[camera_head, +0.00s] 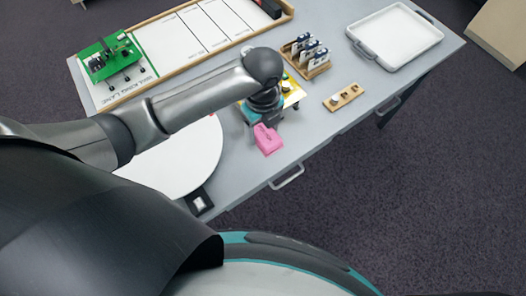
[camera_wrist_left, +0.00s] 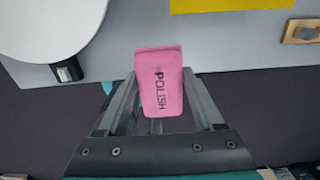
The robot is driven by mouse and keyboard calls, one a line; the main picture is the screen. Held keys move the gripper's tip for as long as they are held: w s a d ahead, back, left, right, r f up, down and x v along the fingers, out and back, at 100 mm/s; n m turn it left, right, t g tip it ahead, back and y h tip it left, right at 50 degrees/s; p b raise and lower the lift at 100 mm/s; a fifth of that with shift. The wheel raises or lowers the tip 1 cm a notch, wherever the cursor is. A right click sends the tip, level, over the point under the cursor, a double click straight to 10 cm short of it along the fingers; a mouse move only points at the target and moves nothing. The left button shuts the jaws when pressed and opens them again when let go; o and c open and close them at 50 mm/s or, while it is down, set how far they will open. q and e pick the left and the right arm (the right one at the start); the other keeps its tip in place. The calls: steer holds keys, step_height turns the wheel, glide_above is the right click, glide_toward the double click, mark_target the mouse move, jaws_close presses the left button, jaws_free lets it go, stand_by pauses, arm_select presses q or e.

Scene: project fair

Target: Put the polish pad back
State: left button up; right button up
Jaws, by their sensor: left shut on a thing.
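The pink polish pad (camera_head: 267,139) hangs over the front part of the grey table. In the left wrist view the pad (camera_wrist_left: 159,92) shows its face with the word POLISH. My left gripper (camera_head: 264,124) is shut on the pad, with one finger on each side of it in the left wrist view (camera_wrist_left: 158,78). My right gripper is in neither view. The pad's own place on the table cannot be made out for certain.
A white round disc (camera_head: 178,165) lies left of the pad, with a small black box (camera_head: 200,203) at its edge. A yellow sheet (camera_head: 293,95) lies partly behind my wrist. A wooden block (camera_head: 345,97), a card rack (camera_head: 308,60) and a white tray (camera_head: 397,36) stand to the right.

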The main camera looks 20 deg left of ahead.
arm_select(q)
step_height(320, 180, down, 12)
steer(key=b, duration=0.3)
steer(key=shift+r, duration=0.1)
steer(key=o, duration=1.3)
step_height(320, 180, up, 12)
steer(key=p, duration=0.3)
